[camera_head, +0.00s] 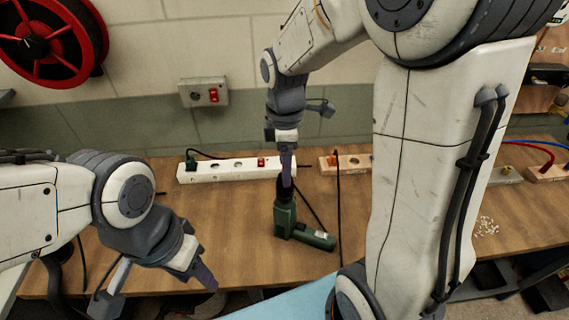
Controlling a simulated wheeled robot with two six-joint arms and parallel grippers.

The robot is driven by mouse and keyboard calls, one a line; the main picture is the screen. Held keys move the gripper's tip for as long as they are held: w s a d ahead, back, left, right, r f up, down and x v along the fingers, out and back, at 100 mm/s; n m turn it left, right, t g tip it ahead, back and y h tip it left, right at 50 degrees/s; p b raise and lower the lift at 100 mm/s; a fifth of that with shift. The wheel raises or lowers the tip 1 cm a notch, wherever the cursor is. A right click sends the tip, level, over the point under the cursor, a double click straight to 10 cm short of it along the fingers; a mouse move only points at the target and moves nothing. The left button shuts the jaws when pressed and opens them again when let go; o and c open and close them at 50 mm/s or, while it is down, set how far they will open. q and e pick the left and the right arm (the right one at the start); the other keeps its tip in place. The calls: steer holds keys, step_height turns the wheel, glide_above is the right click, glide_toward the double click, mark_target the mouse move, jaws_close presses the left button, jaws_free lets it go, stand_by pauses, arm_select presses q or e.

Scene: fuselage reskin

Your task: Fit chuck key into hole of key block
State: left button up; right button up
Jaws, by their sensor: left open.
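A green drill (291,222) lies on the wooden bench, its dark chuck end pointing away from me. My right gripper (287,182) points down at the chuck end and overlaps it in the picture; I cannot tell whether they touch or whether its fingers are shut. My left gripper (211,284) is open at the bench's front edge, to the left of the drill and apart from it. A light wooden block (350,161) with dark spots like holes sits behind and right of the drill; it may be the key block. I cannot make out the chuck key.
A dark cable runs from the drill area. Another wooden block (547,173) and white crumbs (486,227) are at the right. The bench left of the drill is clear.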

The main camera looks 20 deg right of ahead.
steer(key=shift+r, duration=0.15)
steer(key=shift+r+p, duration=0.35)
steer(key=shift+p, duration=0.1)
steer(key=shift+r+p, duration=0.75)
steer(key=shift+r, duration=0.05)
step_height(320, 180, up, 3)
steer(key=p, duration=0.3)
steer(key=shift+f, duration=0.1)
